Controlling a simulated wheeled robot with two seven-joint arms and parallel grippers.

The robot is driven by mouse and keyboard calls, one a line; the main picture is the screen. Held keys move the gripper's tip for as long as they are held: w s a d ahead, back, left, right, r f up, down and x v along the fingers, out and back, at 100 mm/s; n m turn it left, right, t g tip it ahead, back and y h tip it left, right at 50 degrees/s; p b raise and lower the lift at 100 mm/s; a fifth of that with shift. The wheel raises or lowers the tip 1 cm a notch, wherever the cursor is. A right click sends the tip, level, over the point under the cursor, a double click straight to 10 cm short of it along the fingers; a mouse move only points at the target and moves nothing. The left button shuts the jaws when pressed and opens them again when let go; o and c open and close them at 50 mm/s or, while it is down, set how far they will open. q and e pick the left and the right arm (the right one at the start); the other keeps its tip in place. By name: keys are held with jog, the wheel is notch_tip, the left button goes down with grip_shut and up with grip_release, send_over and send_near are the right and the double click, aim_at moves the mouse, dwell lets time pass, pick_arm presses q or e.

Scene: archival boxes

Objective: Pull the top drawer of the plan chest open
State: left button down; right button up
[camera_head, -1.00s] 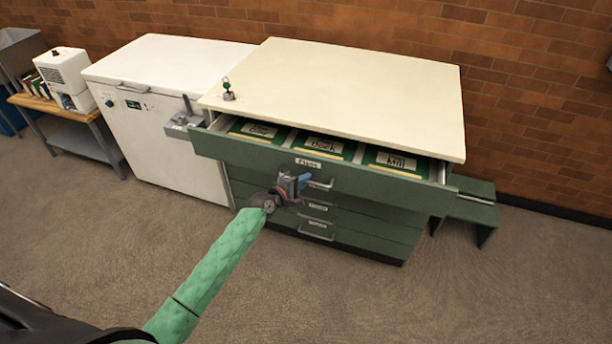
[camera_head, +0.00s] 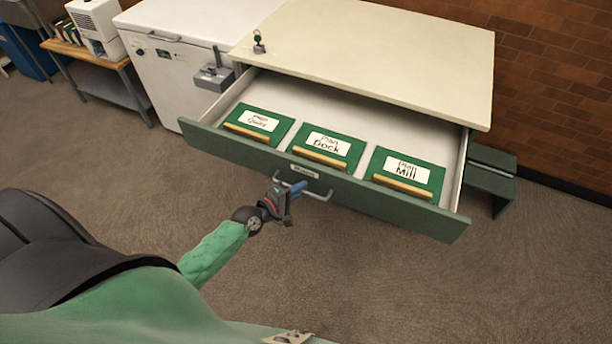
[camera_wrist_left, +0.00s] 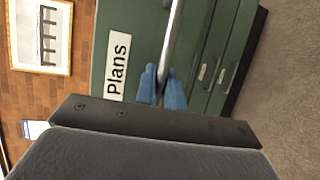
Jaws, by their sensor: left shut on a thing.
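The green plan chest has a cream top (camera_head: 380,50). Its top drawer (camera_head: 240,150) is pulled well out, and its front carries a label that reads "Plans" in the left wrist view (camera_wrist_left: 118,65). Inside lie three green folders with white labels: one at the left (camera_head: 258,123), "Plan Dock" (camera_head: 328,148) in the middle and "Plan Mill" (camera_head: 407,171) at the right. My left gripper (camera_head: 296,190) is shut on the drawer's metal bar handle (camera_head: 318,196); its blue fingertips close around the bar in the left wrist view (camera_wrist_left: 162,85). My right gripper is not in view.
A white chest freezer (camera_head: 180,70) stands left of the plan chest, with a grey box (camera_head: 214,78) on its side. A small green step (camera_head: 492,175) stands at the right. A small stamp-like object (camera_head: 258,42) sits on the cream top. The carpet in front is clear.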

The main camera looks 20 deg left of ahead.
pick_arm(q)
jog(key=shift+s, duration=0.95)
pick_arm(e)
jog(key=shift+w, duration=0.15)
pick_arm(q)
jog(key=c, duration=1.5)
grip_release()
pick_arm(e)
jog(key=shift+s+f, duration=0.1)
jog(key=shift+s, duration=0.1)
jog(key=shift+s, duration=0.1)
